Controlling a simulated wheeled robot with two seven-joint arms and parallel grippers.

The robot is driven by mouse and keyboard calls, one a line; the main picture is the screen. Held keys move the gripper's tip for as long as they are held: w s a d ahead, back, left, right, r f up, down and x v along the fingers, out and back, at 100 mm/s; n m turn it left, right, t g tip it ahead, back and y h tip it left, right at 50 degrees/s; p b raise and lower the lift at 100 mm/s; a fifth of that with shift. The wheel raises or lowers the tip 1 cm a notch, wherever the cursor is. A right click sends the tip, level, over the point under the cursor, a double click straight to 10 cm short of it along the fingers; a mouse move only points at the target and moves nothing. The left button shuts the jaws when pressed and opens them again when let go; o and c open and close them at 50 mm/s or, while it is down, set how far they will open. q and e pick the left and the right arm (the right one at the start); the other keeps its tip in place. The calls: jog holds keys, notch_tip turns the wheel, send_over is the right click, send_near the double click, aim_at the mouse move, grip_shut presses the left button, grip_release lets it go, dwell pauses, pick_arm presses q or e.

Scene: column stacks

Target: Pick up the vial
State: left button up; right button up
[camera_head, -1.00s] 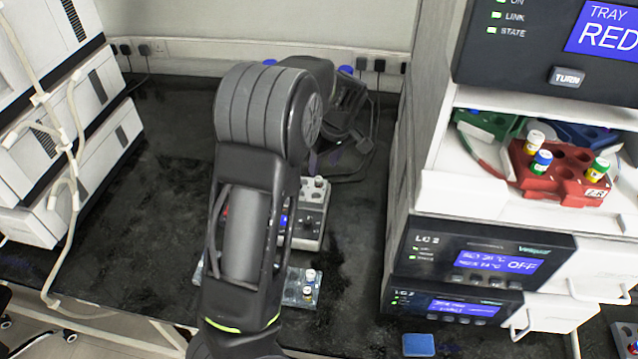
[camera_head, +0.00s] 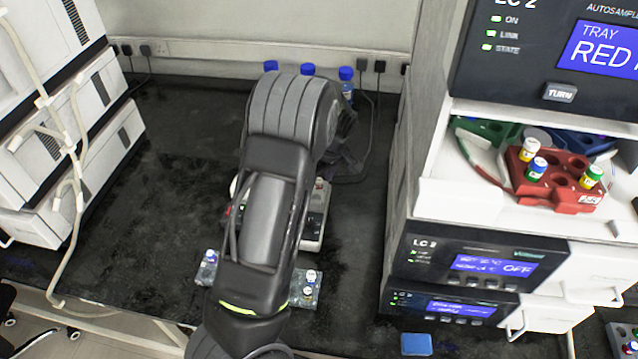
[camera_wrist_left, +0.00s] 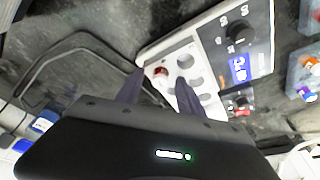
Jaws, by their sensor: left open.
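A vial with a red top (camera_wrist_left: 160,72) stands in a hole of a pale block on a grey instrument (camera_wrist_left: 220,50) in the left wrist view. My left gripper (camera_wrist_left: 160,78) is open, with its two dark fingertips apart on either side of that vial in the picture. I cannot tell how far above it they are. In the head view my left arm covers much of the instrument (camera_head: 316,228), and the fingertips are hidden. Other vials stand in a clear rack (camera_head: 317,278) and in a red tray (camera_head: 570,190). My right gripper is not in view.
Autosampler units (camera_head: 480,250) stand close on the right, and white stacked units (camera_head: 60,170) on the left. Blue-capped bottles (camera_head: 346,85) and cables are at the back wall. A blue block (camera_head: 416,344) lies front right.

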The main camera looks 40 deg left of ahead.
pick_arm(q)
jog(key=shift+c, duration=0.6)
grip_shut()
dwell(0.3)
